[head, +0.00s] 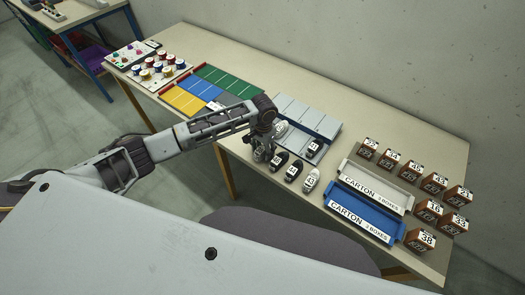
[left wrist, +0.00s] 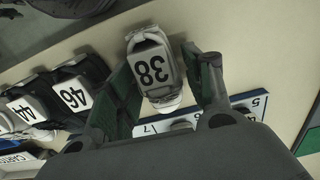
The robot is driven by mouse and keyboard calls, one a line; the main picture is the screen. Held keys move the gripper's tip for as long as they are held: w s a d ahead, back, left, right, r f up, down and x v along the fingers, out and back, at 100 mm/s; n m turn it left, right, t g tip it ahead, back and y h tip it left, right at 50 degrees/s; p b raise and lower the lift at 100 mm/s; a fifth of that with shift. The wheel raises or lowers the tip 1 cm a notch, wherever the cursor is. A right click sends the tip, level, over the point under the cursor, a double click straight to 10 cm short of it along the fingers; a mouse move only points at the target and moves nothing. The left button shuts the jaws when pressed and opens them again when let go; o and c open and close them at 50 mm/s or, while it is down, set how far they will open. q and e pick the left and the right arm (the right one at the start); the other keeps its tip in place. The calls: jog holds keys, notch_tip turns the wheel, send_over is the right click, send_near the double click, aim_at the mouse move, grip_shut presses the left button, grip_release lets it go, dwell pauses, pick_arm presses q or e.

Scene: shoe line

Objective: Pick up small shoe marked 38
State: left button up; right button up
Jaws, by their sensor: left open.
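The small shoe marked 38 (left wrist: 152,68) shows in the left wrist view, pale with a white number plate. My left gripper (left wrist: 168,88) is open, with one dark green-padded finger on each side of the shoe. No firm contact can be made out. In the head view the left gripper (head: 261,150) is low at the table's front edge, at the left end of a row of shoes, and it hides most of shoe 38. My right gripper is not in view.
Shoe 46 (left wrist: 72,93) and shoe 44 (left wrist: 28,108) lie close beside in the left wrist view. A grey sectioned tray (head: 302,112) stands behind. White (head: 348,172) and blue (head: 331,202) carton trays and several numbered brown boxes (head: 428,210) are to the right.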

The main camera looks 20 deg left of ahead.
aim_at(263, 147)
pick_arm(q)
jog(key=shift+f, duration=0.15)
dwell(0.3)
jog(key=c, duration=0.8)
jog(key=shift+r+b, duration=0.35)
jog(key=shift+r, duration=4.7)
